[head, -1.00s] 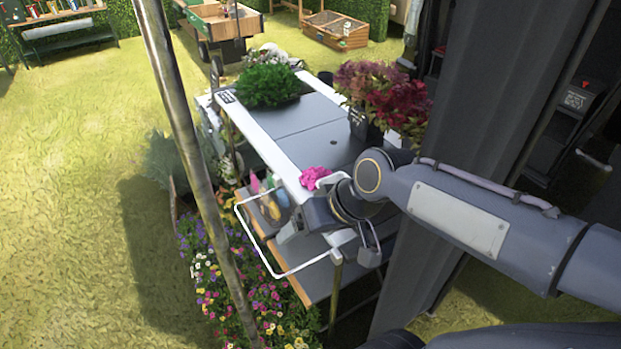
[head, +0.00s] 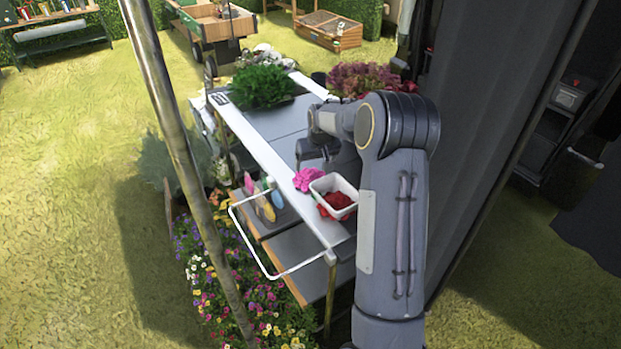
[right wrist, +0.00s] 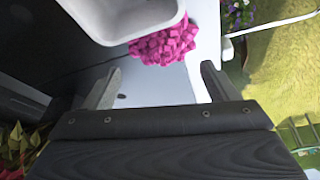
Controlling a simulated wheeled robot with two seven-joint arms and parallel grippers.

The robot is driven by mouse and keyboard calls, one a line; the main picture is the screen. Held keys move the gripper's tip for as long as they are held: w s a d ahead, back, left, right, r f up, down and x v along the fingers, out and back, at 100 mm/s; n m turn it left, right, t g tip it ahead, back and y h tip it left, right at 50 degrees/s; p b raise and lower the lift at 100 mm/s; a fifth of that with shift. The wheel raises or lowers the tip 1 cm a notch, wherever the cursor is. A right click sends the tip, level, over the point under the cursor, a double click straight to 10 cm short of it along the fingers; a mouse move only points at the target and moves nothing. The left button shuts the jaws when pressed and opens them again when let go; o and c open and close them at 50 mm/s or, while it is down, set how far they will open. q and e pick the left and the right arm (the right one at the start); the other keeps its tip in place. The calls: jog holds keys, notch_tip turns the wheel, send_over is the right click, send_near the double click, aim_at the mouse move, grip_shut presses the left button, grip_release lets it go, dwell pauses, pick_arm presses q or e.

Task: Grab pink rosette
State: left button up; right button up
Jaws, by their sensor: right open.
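The pink rosette (head: 307,179) lies on the white front edge of the cart, beside a white bin with red items in it (head: 347,184). In the right wrist view the rosette (right wrist: 163,44) is a ruffled magenta clump just beyond the gap between my fingers, touching or nearly touching the bin (right wrist: 125,25). My right gripper (head: 312,153) is behind the rosette over the grey cart top, partly hidden by its own arm. In the right wrist view the right gripper (right wrist: 160,80) has its two fingers wide apart, with nothing between them. My left gripper is not in view.
A green leafy plant (head: 262,86) and a red-leaved plant (head: 362,78) stand at the cart's far end. Small coloured tools (head: 264,203) sit on the lower shelf beside a white handle rail (head: 262,262). A metal pole (head: 170,130) crosses the left. Dark cloth (head: 490,130) hangs at right.

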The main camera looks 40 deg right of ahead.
aim_at(311, 173)
jog(key=p+x, duration=0.1)
jog(key=x, duration=0.7)
jog(key=shift+w+a+r+p, duration=0.1)
jog(key=shift+w+p, duration=0.05)
jog(key=shift+p, duration=0.25)
jog(key=shift+c, duration=0.4)
jog(key=c, duration=1)
